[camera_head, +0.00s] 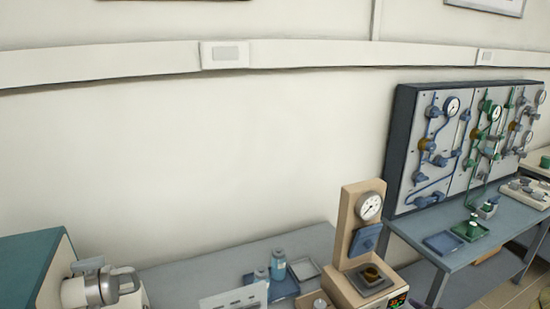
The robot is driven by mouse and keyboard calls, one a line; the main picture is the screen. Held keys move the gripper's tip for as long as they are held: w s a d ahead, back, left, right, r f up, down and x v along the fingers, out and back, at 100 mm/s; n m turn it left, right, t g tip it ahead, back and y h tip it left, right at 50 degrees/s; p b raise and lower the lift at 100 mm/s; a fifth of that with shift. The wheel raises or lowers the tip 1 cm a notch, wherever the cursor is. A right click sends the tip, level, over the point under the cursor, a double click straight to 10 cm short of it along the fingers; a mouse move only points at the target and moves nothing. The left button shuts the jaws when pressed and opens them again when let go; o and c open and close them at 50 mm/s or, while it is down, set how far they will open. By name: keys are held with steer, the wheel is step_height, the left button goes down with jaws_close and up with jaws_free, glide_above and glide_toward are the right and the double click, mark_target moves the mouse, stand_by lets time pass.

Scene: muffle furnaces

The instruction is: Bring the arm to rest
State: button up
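My gripper does not show clearly anywhere in the head view. At the lower left, a pale grey rounded metal shape shows in front of the teal-topped cabinet. I cannot tell whether it is part of my arm or a fitting. No gripper fingers can be made out, and nothing is seen held.
A grey bench (205,272) along the wall bears blue-capped bottles (278,264) and a beige gauge device (349,225). A teal-topped cabinet (30,268) stands at the left. A piped gauge panel (402,150) stands over a blue-grey table (420,235) at the right.

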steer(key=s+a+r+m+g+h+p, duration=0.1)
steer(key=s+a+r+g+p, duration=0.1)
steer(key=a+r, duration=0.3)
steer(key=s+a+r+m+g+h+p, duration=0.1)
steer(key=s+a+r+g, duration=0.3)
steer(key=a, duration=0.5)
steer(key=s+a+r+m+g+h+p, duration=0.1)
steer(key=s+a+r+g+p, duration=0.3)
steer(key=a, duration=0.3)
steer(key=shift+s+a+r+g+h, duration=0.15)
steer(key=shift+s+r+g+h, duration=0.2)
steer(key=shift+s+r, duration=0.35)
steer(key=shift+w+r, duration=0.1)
